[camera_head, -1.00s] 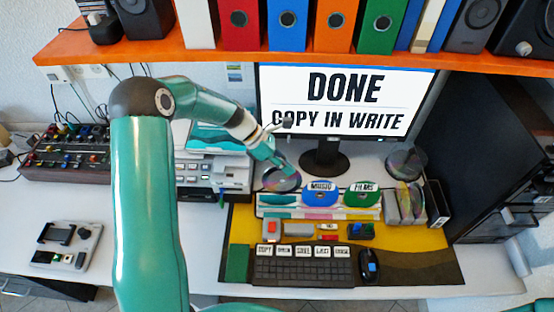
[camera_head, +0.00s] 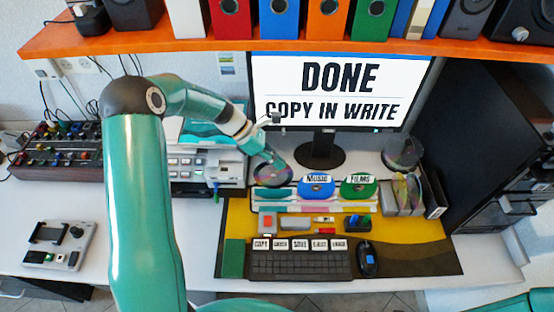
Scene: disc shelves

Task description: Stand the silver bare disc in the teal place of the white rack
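The silver bare disc (camera_head: 273,176) is near the left end of the white rack (camera_head: 300,208), just above and behind its teal place (camera_head: 271,193). My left gripper (camera_head: 268,157) is at the disc's upper edge and appears shut on it; the fingertips are small and partly hidden. Whether the disc's lower edge touches the rack is not clear. A blue disc (camera_head: 316,187) labelled MUSIC and a green disc (camera_head: 358,188) labelled FILMS stand in the rack to the right. My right gripper is not in view.
A monitor (camera_head: 340,90) reading "DONE, COPY IN WRITE" stands behind the rack. A keyboard (camera_head: 300,264) and mouse (camera_head: 367,260) lie in front. Upright clear cases (camera_head: 402,197) stand to the right, and a grey drive machine (camera_head: 207,166) stands to the left. An orange shelf (camera_head: 230,47) hangs above.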

